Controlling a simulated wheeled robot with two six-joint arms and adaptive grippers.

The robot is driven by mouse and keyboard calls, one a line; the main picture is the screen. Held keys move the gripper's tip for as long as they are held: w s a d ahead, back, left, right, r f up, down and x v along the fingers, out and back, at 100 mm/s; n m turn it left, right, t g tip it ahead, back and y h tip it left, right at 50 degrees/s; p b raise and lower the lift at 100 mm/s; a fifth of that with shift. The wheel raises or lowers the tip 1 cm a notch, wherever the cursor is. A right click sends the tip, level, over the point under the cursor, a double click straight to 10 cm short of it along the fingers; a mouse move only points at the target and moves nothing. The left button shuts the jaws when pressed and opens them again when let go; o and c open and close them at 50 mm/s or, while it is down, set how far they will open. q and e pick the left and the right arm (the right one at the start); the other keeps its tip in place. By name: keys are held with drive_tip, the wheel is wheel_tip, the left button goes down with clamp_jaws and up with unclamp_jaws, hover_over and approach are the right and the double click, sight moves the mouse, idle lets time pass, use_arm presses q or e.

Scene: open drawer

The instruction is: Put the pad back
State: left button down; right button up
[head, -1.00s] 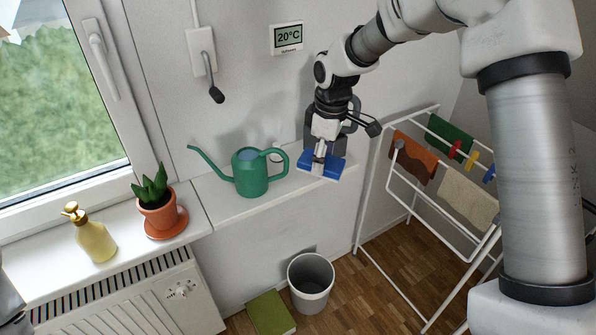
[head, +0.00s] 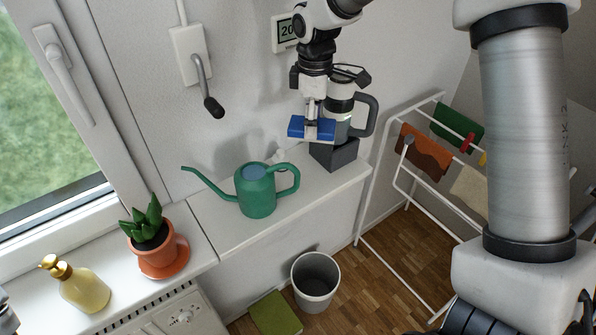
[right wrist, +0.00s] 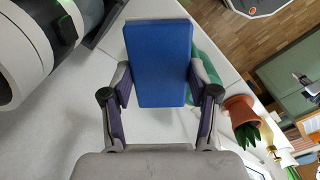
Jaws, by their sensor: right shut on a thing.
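A flat blue pad (head: 297,127) is in my right gripper (head: 312,118), held above the right part of the window sill. The right wrist view shows the pad's broad blue face (right wrist: 158,65) between the two fingers (right wrist: 158,84), which are shut on its sides. Just right of the gripper stands a grey and white device (head: 343,115) with a dark loop handle. It rests on a dark grey block (head: 334,154) on the sill. The gripper covers part of the device.
A green watering can (head: 256,192) stands on the sill below and left of the pad. A potted plant (head: 150,235) and a yellow bottle (head: 84,290) stand farther left. A drying rack (head: 402,205) is at the right, a bin (head: 315,284) on the floor.

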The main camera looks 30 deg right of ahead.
drive_tip(key=shift+w+f, duration=0.25)
drive_tip(key=shift+f, duration=0.45)
wheel_tip(320, 180, down, 6)
drive_tip(key=s+p, duration=0.2)
drive_tip(key=p, duration=0.1)
hover_over(311, 187)
drive_tip(key=f, duration=0.6)
drive_tip(key=shift+w, duration=0.2)
drive_tip(key=f, duration=0.1)
drive_tip(key=f+p, duration=0.1)
drive_tip(key=f, duration=0.1)
drive_tip(key=shift+s+f, duration=0.3)
drive_tip(key=shift+s, duration=0.05)
drive_tip(key=shift+w+f, duration=0.2)
drive_tip(key=shift+f, duration=0.1)
drive_tip(key=o, duration=1)
drive_tip(key=shift+s+r, duration=0.1)
